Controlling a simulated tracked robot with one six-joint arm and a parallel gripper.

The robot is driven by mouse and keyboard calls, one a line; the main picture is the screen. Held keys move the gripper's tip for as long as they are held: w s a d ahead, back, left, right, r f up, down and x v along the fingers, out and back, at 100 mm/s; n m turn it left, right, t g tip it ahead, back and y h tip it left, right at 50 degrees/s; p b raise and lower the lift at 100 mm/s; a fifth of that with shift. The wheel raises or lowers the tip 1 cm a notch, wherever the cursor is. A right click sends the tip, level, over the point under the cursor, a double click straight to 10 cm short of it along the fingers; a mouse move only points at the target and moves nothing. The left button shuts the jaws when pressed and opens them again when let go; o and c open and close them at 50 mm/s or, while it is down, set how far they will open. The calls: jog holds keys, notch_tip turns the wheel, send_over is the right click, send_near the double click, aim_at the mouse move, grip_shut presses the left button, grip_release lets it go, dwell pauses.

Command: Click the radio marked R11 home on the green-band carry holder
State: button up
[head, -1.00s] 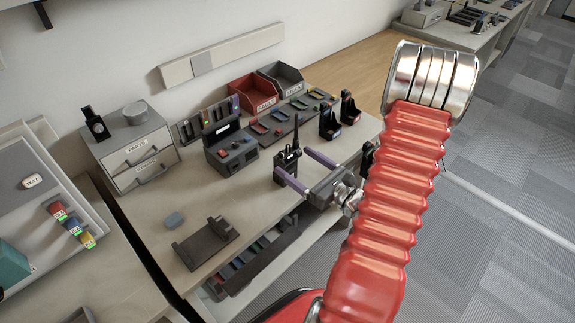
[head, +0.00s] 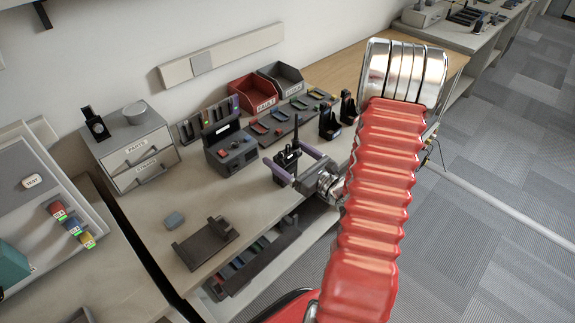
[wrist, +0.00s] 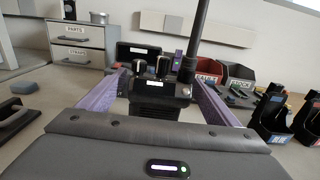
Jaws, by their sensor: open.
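A black radio (head: 287,160) with a tall antenna and two knobs stands upright on the bench, and it shows centrally in the wrist view (wrist: 158,92). Its white label is too small to read, so I cannot tell if it is R11. My gripper (head: 295,161) is open, its two purple fingers (wrist: 158,80) on either side of the radio with gaps showing. The radio's lower part is hidden by my gripper body. A row of small holders with coloured bands (head: 297,104) lies behind on a dark strip; I cannot make out for certain which is the green-band one.
Upright black stands (head: 329,124) are to the right of the radio. A dark charger unit (head: 231,151), a red bin (head: 253,91), a grey bin (head: 281,78) and a drawer cabinet (head: 131,146) stand behind. A dark cradle (head: 206,243) lies front left. Bare bench lies between.

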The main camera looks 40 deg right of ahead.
dwell(0.5)
jog(key=c, duration=1.5)
jog(key=shift+o, duration=0.2)
jog(key=shift+r, duration=0.2)
jog(key=shift+r, duration=4.85)
